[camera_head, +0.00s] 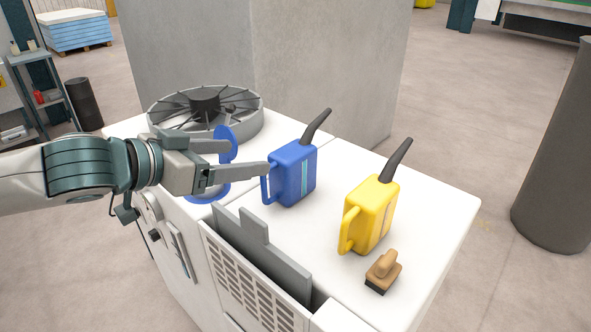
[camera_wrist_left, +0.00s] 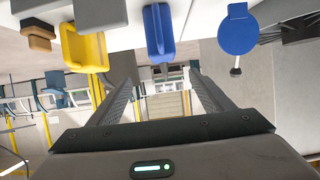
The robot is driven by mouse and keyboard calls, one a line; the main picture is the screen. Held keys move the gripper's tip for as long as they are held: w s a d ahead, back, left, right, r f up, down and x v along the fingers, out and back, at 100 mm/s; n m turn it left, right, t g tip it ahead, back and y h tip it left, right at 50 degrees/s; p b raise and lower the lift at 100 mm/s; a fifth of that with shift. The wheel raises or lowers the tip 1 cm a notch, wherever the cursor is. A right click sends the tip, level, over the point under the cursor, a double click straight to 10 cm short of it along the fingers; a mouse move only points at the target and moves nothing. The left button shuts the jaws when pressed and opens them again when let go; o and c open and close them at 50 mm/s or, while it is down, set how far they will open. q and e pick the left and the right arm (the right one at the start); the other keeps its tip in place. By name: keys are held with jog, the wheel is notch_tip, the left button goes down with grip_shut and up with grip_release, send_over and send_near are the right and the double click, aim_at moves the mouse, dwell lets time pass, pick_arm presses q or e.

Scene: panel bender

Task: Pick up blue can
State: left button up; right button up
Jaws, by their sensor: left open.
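The blue can (camera_head: 293,173) stands upright on the white cabinet top, with a dark spout tilted up to the right and its handle on the left. My left gripper (camera_head: 248,157) comes in from the left and is open. Its fingers point at the can's handle side, and the nearer fingertip looks close to the handle; I cannot tell whether they touch. In the left wrist view the blue can (camera_wrist_left: 159,32) shows upside down beyond the open fingers (camera_wrist_left: 163,92). Nothing is between the fingers. My right gripper is not in view.
A yellow can (camera_head: 369,213) and a wooden-handled brush (camera_head: 383,271) stand right of the blue can. A blue round-based object (camera_head: 226,143) is partly hidden behind my left gripper. A grey fan wheel (camera_head: 206,112) lies behind. A grey plate (camera_head: 262,254) rises from a front slot.

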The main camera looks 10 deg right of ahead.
pick_arm(q)
jog(key=p, duration=0.4)
send_near(289, 154)
jog(key=x, duration=0.6)
jog(key=shift+w+d, duration=0.2)
jog(key=shift+d, duration=0.05)
jog(key=shift+w+d+f, duration=0.2)
jog(key=shift+d, duration=0.05)
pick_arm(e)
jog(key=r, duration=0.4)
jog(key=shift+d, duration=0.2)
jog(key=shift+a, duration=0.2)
